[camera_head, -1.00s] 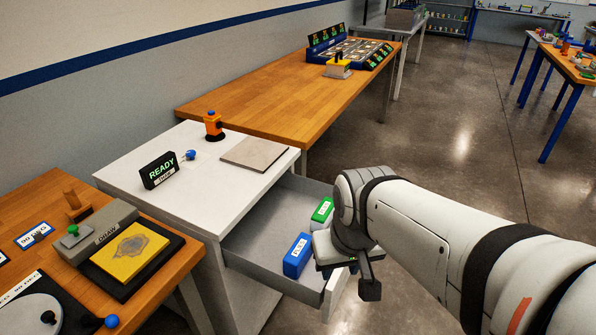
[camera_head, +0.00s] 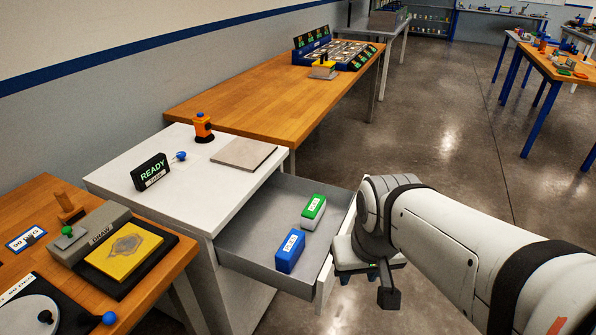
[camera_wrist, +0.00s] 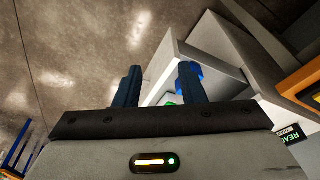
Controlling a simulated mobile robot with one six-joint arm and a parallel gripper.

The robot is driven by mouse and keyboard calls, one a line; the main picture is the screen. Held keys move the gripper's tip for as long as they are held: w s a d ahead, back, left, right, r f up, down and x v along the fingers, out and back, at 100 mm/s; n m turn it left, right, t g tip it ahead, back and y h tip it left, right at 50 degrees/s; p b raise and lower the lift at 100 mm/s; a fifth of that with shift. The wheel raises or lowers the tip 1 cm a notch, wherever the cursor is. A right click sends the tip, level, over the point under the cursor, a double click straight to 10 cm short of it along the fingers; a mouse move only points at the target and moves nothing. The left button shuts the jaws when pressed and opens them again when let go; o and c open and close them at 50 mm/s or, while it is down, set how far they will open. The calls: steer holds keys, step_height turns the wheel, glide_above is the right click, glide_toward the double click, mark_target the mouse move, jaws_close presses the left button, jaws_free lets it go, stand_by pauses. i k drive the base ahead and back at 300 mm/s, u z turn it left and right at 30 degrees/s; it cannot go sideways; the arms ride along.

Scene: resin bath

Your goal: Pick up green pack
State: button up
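The green pack (camera_head: 313,209), a small block with a white label on its top, lies in the open drawer (camera_head: 257,226) of the white cabinet. A blue pack (camera_head: 290,250) of similar shape lies just in front of it. My gripper (camera_head: 378,275) is outside the drawer, right of its front panel, and holds nothing that I can see. In the wrist view my gripper (camera_wrist: 160,82) has its two dark fingers apart. A small green patch (camera_wrist: 170,103), probably the green pack, shows low between them. Most of it is hidden there. Some blue shows behind the right finger.
The drawer's front panel (camera_head: 324,285) stands between my gripper and the packs. A READY sign (camera_head: 151,171), an orange device (camera_head: 203,128) and a flat plate (camera_head: 243,153) are on the cabinet top. A wooden bench with a yellow plate (camera_head: 125,249) is at left.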

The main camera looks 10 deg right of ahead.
mark_target(314, 210)
steer(key=z, duration=0.1)
steer(key=k, duration=0.6)
steer(key=u, duration=0.65)
steer(key=i, duration=1.4)
steer(key=z, duration=0.45)
